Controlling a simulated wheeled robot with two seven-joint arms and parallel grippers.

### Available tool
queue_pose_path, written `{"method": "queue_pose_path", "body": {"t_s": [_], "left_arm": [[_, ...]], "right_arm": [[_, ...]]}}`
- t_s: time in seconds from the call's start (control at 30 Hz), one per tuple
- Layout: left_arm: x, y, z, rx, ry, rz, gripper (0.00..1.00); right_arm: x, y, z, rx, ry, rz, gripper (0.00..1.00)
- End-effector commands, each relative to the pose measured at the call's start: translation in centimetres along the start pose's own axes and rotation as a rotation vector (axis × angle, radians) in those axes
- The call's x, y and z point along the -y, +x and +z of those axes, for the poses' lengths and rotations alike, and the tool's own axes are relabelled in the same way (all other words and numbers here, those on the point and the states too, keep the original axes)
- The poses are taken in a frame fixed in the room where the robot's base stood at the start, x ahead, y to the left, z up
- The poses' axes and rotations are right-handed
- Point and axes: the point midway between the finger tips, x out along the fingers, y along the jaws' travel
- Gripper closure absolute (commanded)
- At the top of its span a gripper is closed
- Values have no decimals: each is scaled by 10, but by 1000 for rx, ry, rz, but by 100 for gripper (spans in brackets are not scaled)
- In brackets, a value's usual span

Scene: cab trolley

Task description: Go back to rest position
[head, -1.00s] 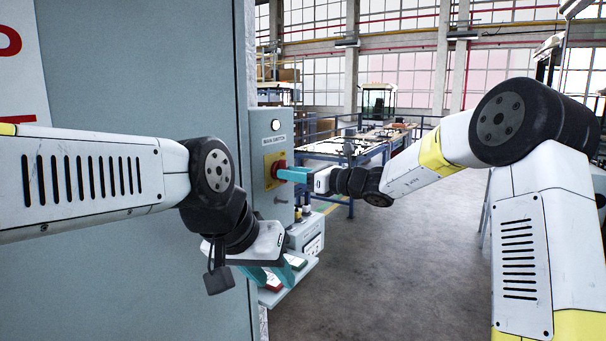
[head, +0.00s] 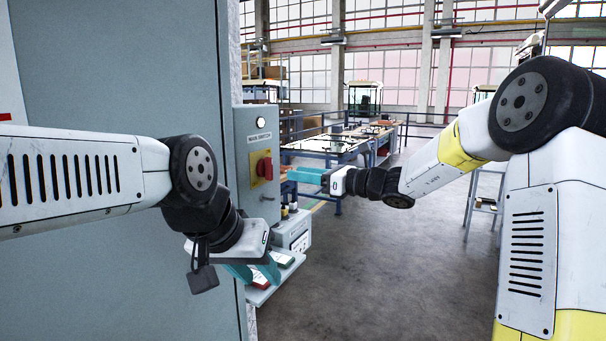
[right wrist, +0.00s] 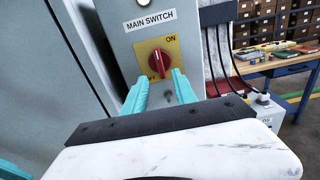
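The red main switch (head: 264,167) sits on a yellow plate on the grey switch box, and it also shows in the right wrist view (right wrist: 158,63), with "ON" printed at the plate's upper right. My right gripper (head: 308,176) points left toward the box, apart from the switch. In the right wrist view its two teal fingers (right wrist: 161,84) stand apart with nothing between them. My left gripper (head: 254,273) hangs lower, pointing down in front of a small shelf, its teal fingers apart and seemingly empty. The shelf partly lies behind it.
A large grey cabinet (head: 130,80) fills the left side, close to my left arm. The small shelf (head: 262,296) holds red and green items below a grey box (head: 292,230). A blue-framed workbench (head: 330,150) stands farther back. The floor (head: 390,270) in the middle is clear.

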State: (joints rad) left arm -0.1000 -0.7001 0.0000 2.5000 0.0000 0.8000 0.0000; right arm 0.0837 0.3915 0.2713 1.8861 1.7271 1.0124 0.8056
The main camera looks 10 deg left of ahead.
Motion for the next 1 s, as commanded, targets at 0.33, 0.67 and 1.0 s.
{"method": "queue_pose_path", "body": {"t_s": [0.33, 0.67, 1.0], "left_arm": [[0, 0, 0, 0, 0, 0, 64], [0, 0, 0, 0, 0, 0, 64], [0, 0, 0, 0, 0, 0, 64]], "right_arm": [[-11, -4, 0, -31, -52, 17, 66], [-130, -98, -28, -455, -832, 295, 66], [-190, -265, -76, -931, -1683, 716, 66]]}}
